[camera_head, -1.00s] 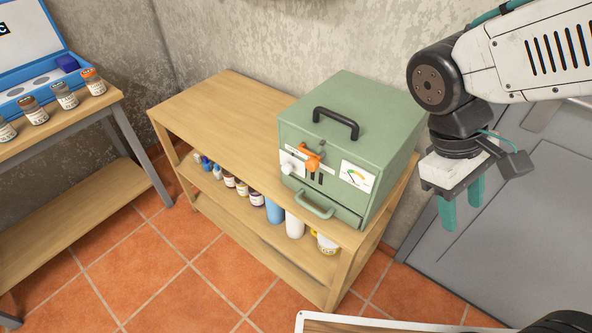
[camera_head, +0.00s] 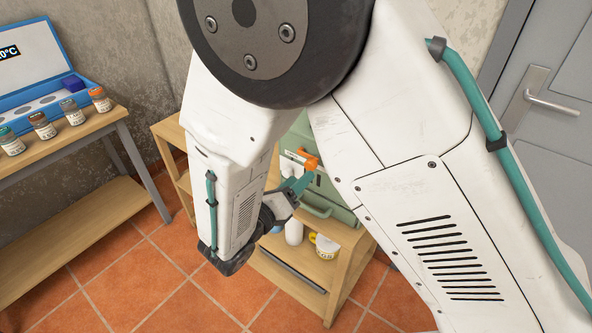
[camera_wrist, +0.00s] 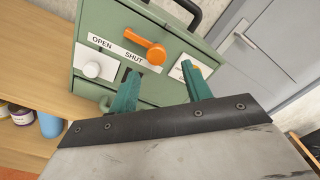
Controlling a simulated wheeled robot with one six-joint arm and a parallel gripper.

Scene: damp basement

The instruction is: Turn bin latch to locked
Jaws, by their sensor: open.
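A green metal bin (camera_head: 299,134) stands on the wooden shelf unit, mostly hidden by my arm in the head view. Its front (camera_wrist: 115,20) fills the upper wrist view. An orange latch (camera_wrist: 152,51) sits on that front, slanted, its thick end at lower right beside the word SHUT. It also shows in the head view (camera_head: 310,163). A white label strip (camera_wrist: 109,47) reads OPEN at left and SHUT at right. My gripper (camera_wrist: 160,70) is open and empty, its teal fingers just below the latch in the wrist view. I see no contact with it.
A second table (camera_head: 95,130) at left holds jars and a blue case. A grey door (camera_head: 545,85) is at right.

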